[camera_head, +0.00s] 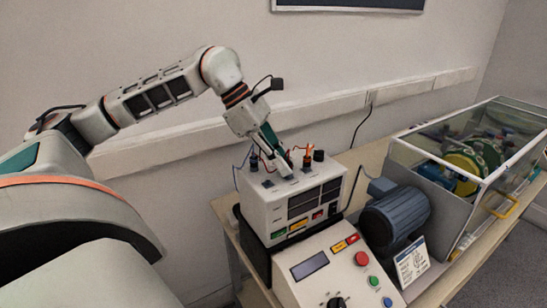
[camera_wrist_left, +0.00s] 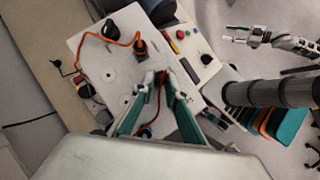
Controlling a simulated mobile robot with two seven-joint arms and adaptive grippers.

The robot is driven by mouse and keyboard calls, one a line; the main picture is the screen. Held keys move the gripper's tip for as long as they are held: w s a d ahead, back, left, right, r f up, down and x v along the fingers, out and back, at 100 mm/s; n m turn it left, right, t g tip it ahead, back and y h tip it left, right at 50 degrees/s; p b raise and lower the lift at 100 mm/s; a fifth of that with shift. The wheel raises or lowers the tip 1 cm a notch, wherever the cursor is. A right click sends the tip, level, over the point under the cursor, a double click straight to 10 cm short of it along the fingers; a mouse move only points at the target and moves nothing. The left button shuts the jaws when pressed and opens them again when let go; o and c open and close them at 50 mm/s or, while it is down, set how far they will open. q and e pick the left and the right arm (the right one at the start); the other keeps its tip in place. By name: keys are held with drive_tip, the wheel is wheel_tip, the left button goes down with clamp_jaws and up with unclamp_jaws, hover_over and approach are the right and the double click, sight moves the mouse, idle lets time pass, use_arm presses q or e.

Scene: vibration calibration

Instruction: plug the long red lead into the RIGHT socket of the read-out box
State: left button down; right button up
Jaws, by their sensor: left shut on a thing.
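The read-out box (camera_head: 262,205) is white with dark windows on its front, and stands on the bench. Its top panel also shows in the left wrist view (camera_wrist_left: 112,75). My left gripper (camera_head: 284,172) reaches down over the top of the box. In the left wrist view my left gripper (camera_wrist_left: 162,82) is shut on the red lead (camera_wrist_left: 150,129), whose plug end is mostly hidden between the fingertips. I cannot tell whether the plug touches a socket. My right gripper (camera_wrist_left: 232,34) shows in the left wrist view, away from the box, with its fingers apart.
An orange lead (camera_wrist_left: 118,40) with black plugs runs across the box top. A control panel (camera_head: 325,262) with buttons stands in front. A blue-grey motor (camera_head: 395,215) and a glass-sided case (camera_head: 470,150) are to the right. A wall ledge (camera_head: 200,135) runs behind.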

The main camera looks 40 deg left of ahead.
use_arm(q)
drive_tip(key=shift+w+m+g+h+p, duration=0.1)
drive_tip(key=shift+m+g+h+p, duration=0.2)
drive_tip(key=shift+m+g+p, duration=0.35)
drive_tip(key=shift+m+g, duration=0.25)
drive_tip(key=shift+m, duration=0.7)
drive_tip(key=c, duration=1.9)
unclamp_jaws()
drive_tip(key=shift+a, duration=0.1)
drive_tip(key=shift+v, duration=2.5)
drive_tip(key=shift+w+a, duration=0.1)
drive_tip(key=v, duration=1.2)
drive_tip(key=shift+f, duration=0.1)
